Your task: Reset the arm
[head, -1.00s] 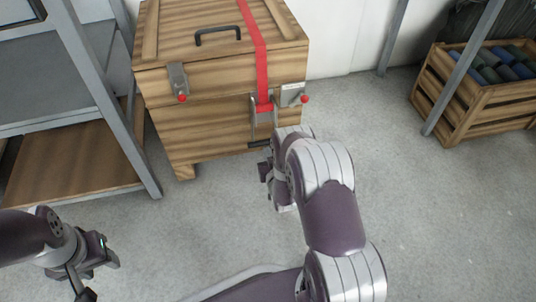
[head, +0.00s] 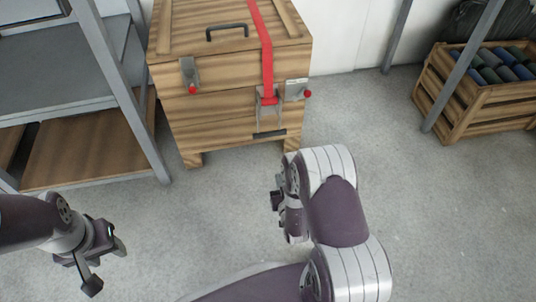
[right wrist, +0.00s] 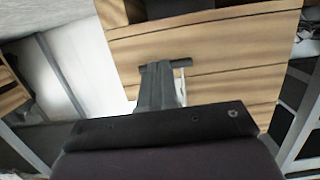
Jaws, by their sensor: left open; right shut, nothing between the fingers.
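My right gripper (head: 277,200) is shut and empty, held in front of the wooden chest (head: 225,115) and clear of it in the head view. It also shows in the right wrist view (right wrist: 158,75), pointing toward a wooden face. My right arm's links hide part of it in the head view. My left gripper (head: 108,268) is open and empty at the lower left, over the floor. The chest's lid is down, with a red strap (head: 262,45) over it and a metal buckle (head: 267,97) at its front.
A grey metal shelf (head: 70,85) with a wooden lower board stands at the left. A slatted crate (head: 470,105) with several dark rolls stands at the right, behind a grey post (head: 460,80). The floor (head: 430,210) between is clear.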

